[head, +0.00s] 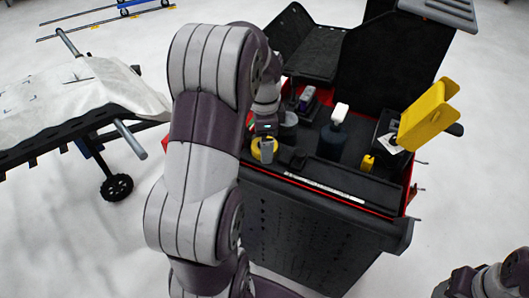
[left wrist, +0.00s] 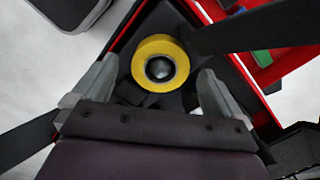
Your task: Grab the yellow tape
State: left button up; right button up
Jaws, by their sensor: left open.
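The yellow tape (head: 256,150) is a ring on the left part of the black cart top, partly covered by my left gripper (head: 267,140). In the left wrist view the yellow tape (left wrist: 160,63) lies just beyond and between the two grey fingers of my left gripper (left wrist: 160,88), with a dark round core in its middle. The left gripper is open, its fingers apart with nothing held. I cannot tell whether a finger touches the tape. Part of my right arm shows at the lower right of the head view, but its gripper is not clearly visible.
The black cart (head: 315,232) has a red rim and carries a dark bottle with a white cap (head: 336,130), a yellow holder (head: 428,113) and a small yellow item (head: 367,162). A rack with a white sheet (head: 85,90) stands at the left. Pale floor surrounds the cart.

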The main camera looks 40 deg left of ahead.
pick_arm(q)
jog(key=shift+f, duration=0.85)
jog(key=c, duration=1.1)
